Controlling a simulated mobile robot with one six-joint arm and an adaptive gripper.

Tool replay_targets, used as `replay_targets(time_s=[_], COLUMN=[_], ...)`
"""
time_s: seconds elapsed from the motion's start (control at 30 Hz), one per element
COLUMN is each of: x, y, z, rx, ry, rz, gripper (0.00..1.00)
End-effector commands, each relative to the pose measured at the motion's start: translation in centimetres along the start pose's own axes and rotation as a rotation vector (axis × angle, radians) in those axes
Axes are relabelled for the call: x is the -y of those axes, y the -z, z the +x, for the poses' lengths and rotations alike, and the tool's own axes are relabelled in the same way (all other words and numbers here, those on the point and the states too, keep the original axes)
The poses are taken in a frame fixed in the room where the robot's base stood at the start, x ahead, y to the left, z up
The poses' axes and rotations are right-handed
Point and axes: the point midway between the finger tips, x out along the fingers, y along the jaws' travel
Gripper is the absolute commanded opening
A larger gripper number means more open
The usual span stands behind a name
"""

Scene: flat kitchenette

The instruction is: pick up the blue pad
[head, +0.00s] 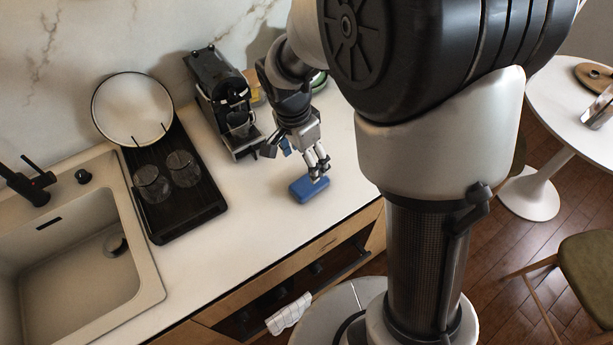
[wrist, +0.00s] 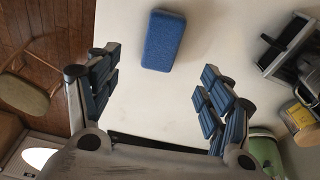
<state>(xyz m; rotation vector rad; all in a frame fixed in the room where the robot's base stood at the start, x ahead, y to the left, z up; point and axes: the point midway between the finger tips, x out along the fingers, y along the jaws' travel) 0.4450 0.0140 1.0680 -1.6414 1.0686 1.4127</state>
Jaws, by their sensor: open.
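The blue pad (head: 308,188) is a small rounded block lying flat on the white counter, near its front edge. In the wrist view the blue pad (wrist: 163,40) is at the top middle, beyond the fingertips and between their lines. My gripper (head: 317,168) is just above and behind the pad in the head view. In the wrist view my gripper (wrist: 160,70) has its two blue-padded fingers wide apart with nothing between them. The height of the fingers above the pad is hard to tell.
A coffee machine (head: 222,100) stands left of my gripper. A black drying tray (head: 205,208) with two glasses and a plate is further left, beside the sink (head: 75,265). A green bowl (wrist: 265,147) shows at lower right in the wrist view. The counter around the pad is clear.

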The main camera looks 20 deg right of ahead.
Motion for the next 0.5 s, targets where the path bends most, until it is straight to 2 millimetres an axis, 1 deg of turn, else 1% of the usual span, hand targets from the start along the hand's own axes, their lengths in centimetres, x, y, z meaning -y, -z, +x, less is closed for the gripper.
replay_targets(time_s=[0.03, 0.1, 0.2, 0.3, 0.5], x=[-0.1, -0.1, -0.1, 0.0, 0.0], y=[-0.1, -0.1, -0.1, 0.0, 0.0], z=[1.5, 2.9, 4.4, 5.3, 6.2], rx=[0.001, 0.001, 0.001, 0.000, 0.000], ry=[-0.004, -0.004, -0.003, -0.001, -0.001], rz=[0.000, -0.001, -0.001, 0.000, -0.001], gripper=[0.73, 0.73, 0.73, 0.73, 0.73])
